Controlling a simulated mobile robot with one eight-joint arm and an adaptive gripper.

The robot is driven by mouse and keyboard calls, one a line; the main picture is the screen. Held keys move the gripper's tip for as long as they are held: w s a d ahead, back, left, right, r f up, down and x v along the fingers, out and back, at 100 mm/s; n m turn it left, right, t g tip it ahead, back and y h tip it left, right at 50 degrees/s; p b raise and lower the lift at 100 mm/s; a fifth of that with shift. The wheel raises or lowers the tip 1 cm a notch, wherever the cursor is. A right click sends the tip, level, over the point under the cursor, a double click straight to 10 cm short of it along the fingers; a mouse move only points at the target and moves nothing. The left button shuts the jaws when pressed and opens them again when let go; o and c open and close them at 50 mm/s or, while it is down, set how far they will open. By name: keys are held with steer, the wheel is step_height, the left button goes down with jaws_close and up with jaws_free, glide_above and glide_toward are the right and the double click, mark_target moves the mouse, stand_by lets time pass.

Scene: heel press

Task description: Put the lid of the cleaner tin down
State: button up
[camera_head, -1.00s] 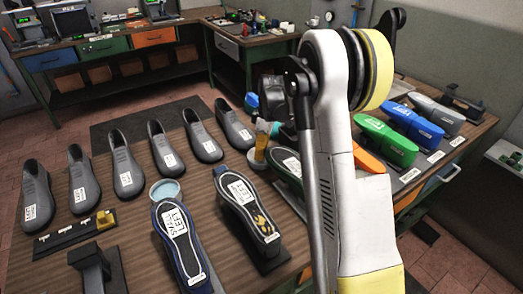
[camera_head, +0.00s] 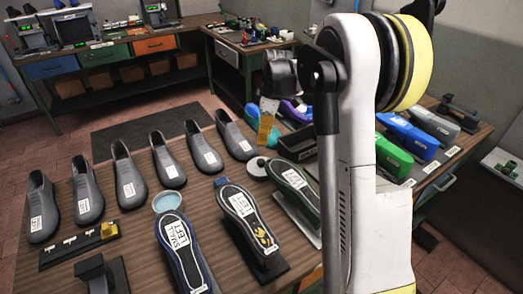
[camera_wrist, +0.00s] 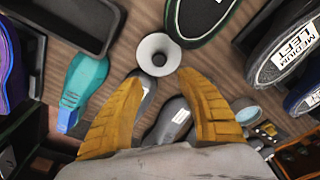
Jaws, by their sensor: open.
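My gripper (camera_head: 266,142) is above and slightly behind the lid. Its two yellow fingers are spread wide in the wrist view (camera_wrist: 160,82), with nothing between them and apart from the lid. The cleaner tin (camera_head: 167,201), round with a light blue top, stands uncovered left of the lid. It also shows at the right in the wrist view (camera_wrist: 248,109).
A row of grey shoes (camera_head: 165,160) lies behind the tin. A teal sole-shaped piece (camera_wrist: 88,80) and a dark tray (camera_wrist: 75,22) lie left in the wrist view.

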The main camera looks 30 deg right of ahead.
steer(key=s+a+r+m+t+h, duration=0.1)
steer(key=s+a+r+m+t, duration=0.15)
steer(key=s+a+r, duration=0.45)
steer(key=s+a+r+m+t, duration=0.2)
steer(key=s+a+r+m, duration=0.15)
steer(key=s+a, duration=0.6)
steer(key=s+a+f+m+t, duration=0.1)
steer(key=s+f, duration=0.1)
steer(key=s, duration=0.3)
steer(key=s+a+f+m, duration=0.1)
steer(key=s+f+m, duration=0.1)
steer(key=s, duration=0.3)
steer(key=shift+a+t, duration=0.35)
steer(key=shift+a, duration=0.05)
